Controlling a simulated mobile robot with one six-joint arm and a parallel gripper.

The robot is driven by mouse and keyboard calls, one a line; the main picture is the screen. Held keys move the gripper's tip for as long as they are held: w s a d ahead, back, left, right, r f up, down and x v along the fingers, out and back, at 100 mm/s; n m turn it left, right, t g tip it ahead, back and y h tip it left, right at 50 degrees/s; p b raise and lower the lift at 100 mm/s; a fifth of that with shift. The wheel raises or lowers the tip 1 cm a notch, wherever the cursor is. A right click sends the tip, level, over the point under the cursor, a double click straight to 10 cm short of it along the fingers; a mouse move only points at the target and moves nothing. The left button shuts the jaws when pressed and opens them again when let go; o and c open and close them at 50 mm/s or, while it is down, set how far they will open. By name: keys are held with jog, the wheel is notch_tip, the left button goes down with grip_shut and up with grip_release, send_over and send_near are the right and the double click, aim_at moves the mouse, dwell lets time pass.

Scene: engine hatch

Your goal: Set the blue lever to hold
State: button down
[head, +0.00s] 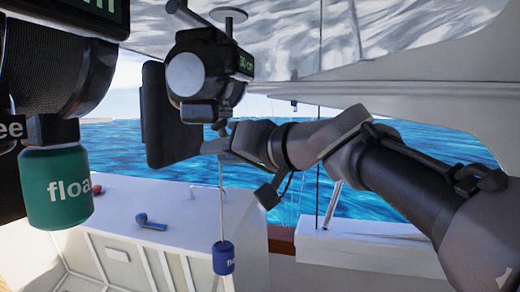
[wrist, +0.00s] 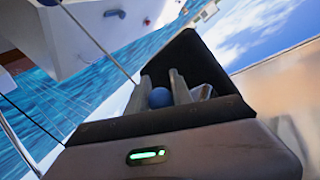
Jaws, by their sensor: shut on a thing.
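In the wrist view my gripper (wrist: 159,80) has its two grey fingers closed on either side of a round blue knob (wrist: 160,97), which looks like the end of the blue lever. A black panel (wrist: 190,60) stands just behind it. In the head view my gripper (head: 218,138) reaches from the right to the underside of a hanging black unit with a pale round face (head: 185,74). The blue knob is hidden there. I cannot read any hold marking or tell the lever's setting.
A blue handle (head: 150,222) lies on the white counter (head: 185,195). A cord hangs below the unit, with a blue labelled weight (head: 223,258) on it. A green "float" cylinder (head: 55,187) hangs close at left. Open water lies beyond.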

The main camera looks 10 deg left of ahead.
jog(key=m+p, duration=0.1)
jog(key=s+m+h+p, duration=0.1)
jog(key=m+h+p, duration=0.1)
jog(key=shift+s+r+m+t, duration=0.2)
jog(key=shift+s+m+t, duration=0.1)
jog(key=shift+m, duration=0.1)
jog(key=shift+w, duration=0.1)
jog(key=c, duration=1.1)
grip_release()
jog(key=shift+a+f, duration=0.1)
jog(key=shift+c, duration=0.2)
